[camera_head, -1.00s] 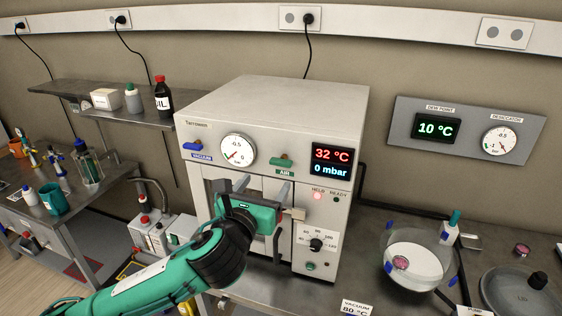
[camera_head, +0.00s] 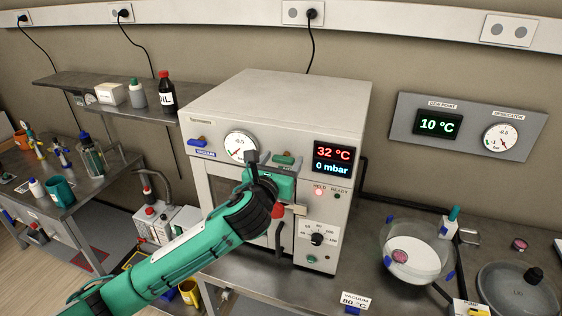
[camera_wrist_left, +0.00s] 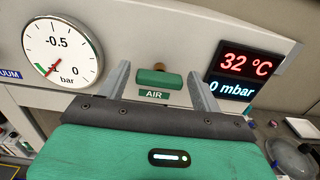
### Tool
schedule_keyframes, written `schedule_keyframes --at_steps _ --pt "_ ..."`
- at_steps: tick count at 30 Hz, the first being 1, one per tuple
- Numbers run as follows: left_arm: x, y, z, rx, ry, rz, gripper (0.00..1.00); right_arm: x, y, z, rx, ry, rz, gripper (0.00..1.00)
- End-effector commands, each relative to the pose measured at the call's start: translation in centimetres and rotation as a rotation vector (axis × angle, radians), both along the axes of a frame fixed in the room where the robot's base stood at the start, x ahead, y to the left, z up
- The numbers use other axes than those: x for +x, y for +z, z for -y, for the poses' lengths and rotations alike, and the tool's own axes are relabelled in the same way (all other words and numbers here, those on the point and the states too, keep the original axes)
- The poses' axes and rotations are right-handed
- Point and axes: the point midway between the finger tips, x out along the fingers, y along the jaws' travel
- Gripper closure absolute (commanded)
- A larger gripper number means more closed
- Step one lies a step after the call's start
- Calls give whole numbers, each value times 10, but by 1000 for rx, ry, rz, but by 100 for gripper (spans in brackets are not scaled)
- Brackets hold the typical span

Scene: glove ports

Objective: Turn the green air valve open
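The green air valve (camera_head: 285,161) is a small green bar handle on the front of the white oven (camera_head: 270,100), right of the round pressure gauge (camera_head: 240,147). In the left wrist view the valve (camera_wrist_left: 159,79) lies level above the AIR label, with a brassy stem behind it. My left gripper (camera_head: 274,157) is at the oven front by the valve. In the left wrist view its two fingers (camera_wrist_left: 161,76) are apart, one on each side of the handle, with visible gaps. My right gripper is not in view.
The blue vacuum valve (camera_head: 197,142) sits left of the gauge. The display (camera_head: 333,157) right of the air valve reads 32 °C and 0 mbar. A glass desiccator (camera_head: 414,250) stands on the bench at the right. A bottle shelf (camera_head: 110,99) is at the left.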

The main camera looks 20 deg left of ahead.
Motion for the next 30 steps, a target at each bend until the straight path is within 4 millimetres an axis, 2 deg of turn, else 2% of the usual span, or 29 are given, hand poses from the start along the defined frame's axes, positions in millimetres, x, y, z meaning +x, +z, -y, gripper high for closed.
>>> schedule_keyframes --at_steps 1,5,6,17,30 --pt "0 0 0 0 0 0 45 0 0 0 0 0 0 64" --pt "0 0 0 0 0 0 70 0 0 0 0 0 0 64" --pt "0 0 0 0 0 0 72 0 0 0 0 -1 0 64" --pt "0 0 0 -64 1 -4 72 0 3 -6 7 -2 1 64" --pt "0 0 -2 -414 0 -16 72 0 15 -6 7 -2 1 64"
